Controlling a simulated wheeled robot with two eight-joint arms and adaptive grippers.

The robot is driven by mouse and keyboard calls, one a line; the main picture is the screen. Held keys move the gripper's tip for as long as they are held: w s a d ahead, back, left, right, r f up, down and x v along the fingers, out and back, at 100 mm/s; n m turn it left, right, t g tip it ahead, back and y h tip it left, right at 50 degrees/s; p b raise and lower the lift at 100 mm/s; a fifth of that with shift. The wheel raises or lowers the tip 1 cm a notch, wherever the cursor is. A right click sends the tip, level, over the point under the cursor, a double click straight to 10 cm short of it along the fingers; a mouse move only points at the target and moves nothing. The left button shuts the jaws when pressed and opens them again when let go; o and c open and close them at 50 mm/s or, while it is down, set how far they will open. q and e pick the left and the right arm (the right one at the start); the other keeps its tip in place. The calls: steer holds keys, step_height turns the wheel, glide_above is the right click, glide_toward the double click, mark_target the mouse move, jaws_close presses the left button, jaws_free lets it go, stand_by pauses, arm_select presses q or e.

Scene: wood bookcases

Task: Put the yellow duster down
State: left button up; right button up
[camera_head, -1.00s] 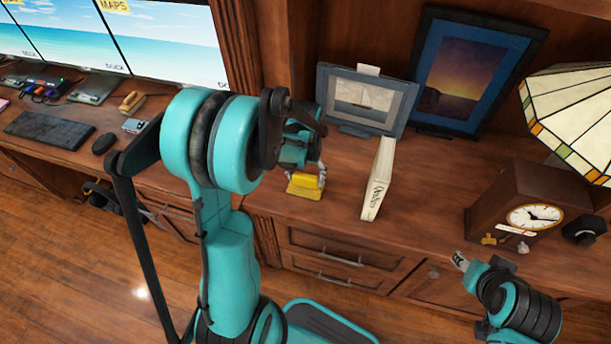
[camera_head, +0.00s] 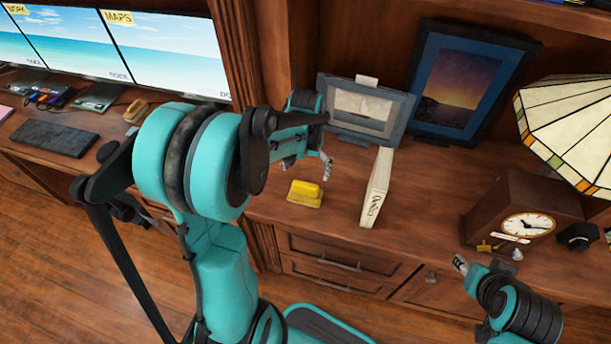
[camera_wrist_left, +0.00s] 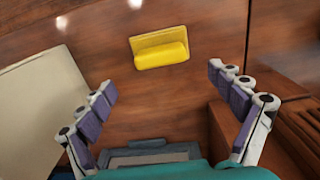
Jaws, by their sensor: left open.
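The yellow duster (camera_head: 305,193) lies on the wooden desk top, left of the upright white book. In the left wrist view the duster (camera_wrist_left: 160,47) lies beyond the fingertips, with wood showing around it. My left gripper (camera_head: 308,163) is above and behind the duster, apart from it. Its fingers (camera_wrist_left: 162,80) are spread wide with nothing between them. My right gripper (camera_head: 460,264) is at the lower right, in front of the desk edge and away from the duster. Its fingers are too small to read.
A white book (camera_head: 376,188) stands right of the duster. Behind are a grey picture frame (camera_head: 411,107) and a blue-framed picture (camera_head: 420,72). A wooden clock (camera_head: 497,205) and a stained-glass lamp (camera_head: 560,110) stand at the right. The desk between book and clock is clear.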

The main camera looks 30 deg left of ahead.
mark_target(306, 184)
arm_select(q)
steer(key=s+d+r+m+t+p, duration=0.1)
steer(key=s+d+r+m+t, duration=0.1)
steer(key=s+d+r+t, duration=0.5)
steer(key=s+d+r, duration=0.3)
steer(key=s+r, duration=0.1)
steer(key=shift+d+r+m, duration=0.3)
steer(key=shift+r, duration=0.1)
